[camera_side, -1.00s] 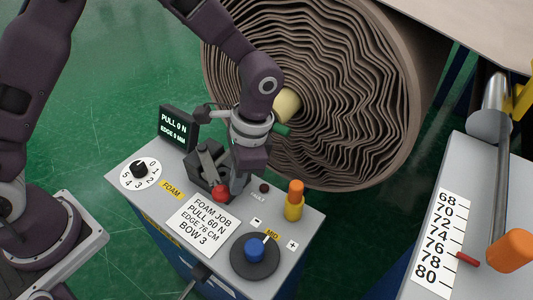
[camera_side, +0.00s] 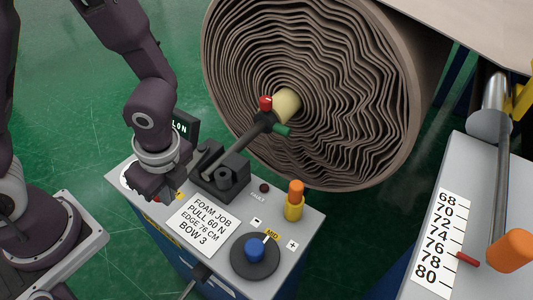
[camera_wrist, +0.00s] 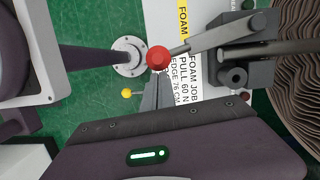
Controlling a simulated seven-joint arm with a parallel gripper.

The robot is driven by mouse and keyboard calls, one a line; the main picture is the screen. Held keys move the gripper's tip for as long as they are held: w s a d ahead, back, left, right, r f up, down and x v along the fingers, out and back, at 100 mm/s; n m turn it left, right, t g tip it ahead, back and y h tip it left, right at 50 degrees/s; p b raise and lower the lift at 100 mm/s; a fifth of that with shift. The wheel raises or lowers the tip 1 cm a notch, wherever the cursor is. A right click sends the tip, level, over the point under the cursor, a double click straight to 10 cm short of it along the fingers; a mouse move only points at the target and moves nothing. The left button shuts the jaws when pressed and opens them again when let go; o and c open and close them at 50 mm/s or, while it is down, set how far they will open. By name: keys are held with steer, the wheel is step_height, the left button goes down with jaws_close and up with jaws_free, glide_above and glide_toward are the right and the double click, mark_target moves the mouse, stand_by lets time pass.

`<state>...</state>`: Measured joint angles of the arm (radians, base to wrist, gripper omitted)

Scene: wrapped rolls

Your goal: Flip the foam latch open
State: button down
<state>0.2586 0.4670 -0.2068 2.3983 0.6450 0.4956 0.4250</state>
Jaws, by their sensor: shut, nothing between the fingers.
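The foam latch is a dark block (camera_side: 222,178) on the grey panel (camera_side: 300,222), next to the FOAM JOB card. In the wrist view a grey lever (camera_wrist: 222,36) reaches left from the latch block (camera_wrist: 240,52) and ends in a red ball (camera_wrist: 158,57). My gripper is low over the panel's left part, left of the block. In the wrist view my gripper (camera_wrist: 155,84) is shut and empty, its tips right by the ball; I cannot tell if they touch.
A dark bar rises from the block toward the roll core (camera_side: 287,104), with red (camera_side: 265,103) and green (camera_side: 282,130) knobs there. The wrapped roll (camera_side: 330,60) stands behind. An orange-topped post (camera_side: 295,198) and a blue knob (camera_side: 254,250) stand on the panel's right.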

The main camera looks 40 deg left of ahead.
steer(key=shift+s+a, duration=0.4)
steer(key=shift+a, duration=0.6)
steer(key=d+r, duration=0.7)
steer(key=r, duration=0.3)
steer(key=shift+w+d+r, duration=0.15)
steer(key=shift+w+r, duration=0.1)
steer(key=s+a+r+n+t+h, duration=0.1)
steer(key=s+a+r+n+t, duration=0.1)
steer(key=n, duration=0.6)
steer(key=s+a+r+n+t+h, duration=0.1)
steer(key=s+a+r+n+t, duration=0.2)
steer(key=a+r+n, duration=0.3)
step_height(320, 180, up, 3)
steer(key=n, duration=0.3)
steer(key=shift+a+f+t+h, duration=0.2)
steer(key=shift+a+t+h, duration=0.1)
steer(key=shift+t, duration=0.1)
